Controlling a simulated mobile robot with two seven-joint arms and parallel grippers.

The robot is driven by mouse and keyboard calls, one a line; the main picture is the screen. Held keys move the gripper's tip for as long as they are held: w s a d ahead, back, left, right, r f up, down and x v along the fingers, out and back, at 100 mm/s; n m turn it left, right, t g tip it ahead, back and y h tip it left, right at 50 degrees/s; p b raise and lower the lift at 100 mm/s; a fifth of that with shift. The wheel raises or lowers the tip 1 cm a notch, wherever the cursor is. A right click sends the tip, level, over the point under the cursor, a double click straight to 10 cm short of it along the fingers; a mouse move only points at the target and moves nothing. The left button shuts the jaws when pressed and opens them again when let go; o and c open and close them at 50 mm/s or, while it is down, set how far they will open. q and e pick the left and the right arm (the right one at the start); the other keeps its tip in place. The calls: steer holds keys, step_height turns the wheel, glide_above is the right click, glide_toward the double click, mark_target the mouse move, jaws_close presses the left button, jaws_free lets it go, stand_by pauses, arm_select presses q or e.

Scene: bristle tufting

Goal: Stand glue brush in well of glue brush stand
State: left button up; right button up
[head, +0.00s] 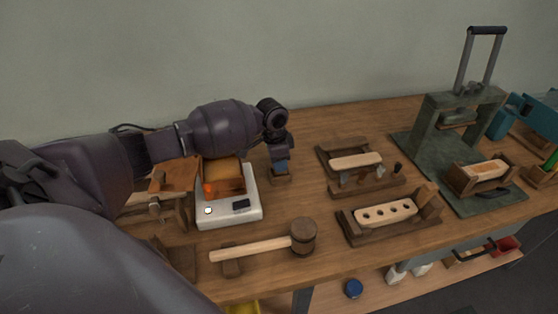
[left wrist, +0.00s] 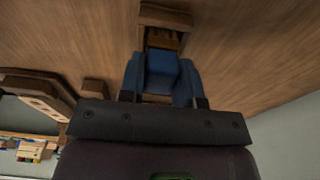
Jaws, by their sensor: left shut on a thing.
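My left gripper (head: 281,160) points down at the back of the bench, right of the white scale. It is shut on a blue piece, which I take to be the glue brush (left wrist: 163,72), seen between the fingers in the left wrist view. The brush's lower end is hidden. A small dark wooden block, seemingly the glue brush stand (head: 281,178), is directly below the fingertips. It also shows beyond the fingers in the left wrist view (left wrist: 165,17). I cannot tell whether the brush is inside the well. My right gripper is not in view.
The white scale (head: 250,213) carrying a wooden box (head: 226,178) is close on the left. A mallet (head: 275,245) lies in front. Wooden fixtures (head: 390,217) stand to the right, with a green press (head: 430,135) beyond. Bare bench surrounds the stand's right and back.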

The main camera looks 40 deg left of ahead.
arm_select(q)
steer(key=shift+f, duration=0.25)
steer(key=o, duration=1)
steer(key=shift+o, duration=0.6)
steer(key=o, duration=0.3)
steer(key=shift+r, duration=0.15)
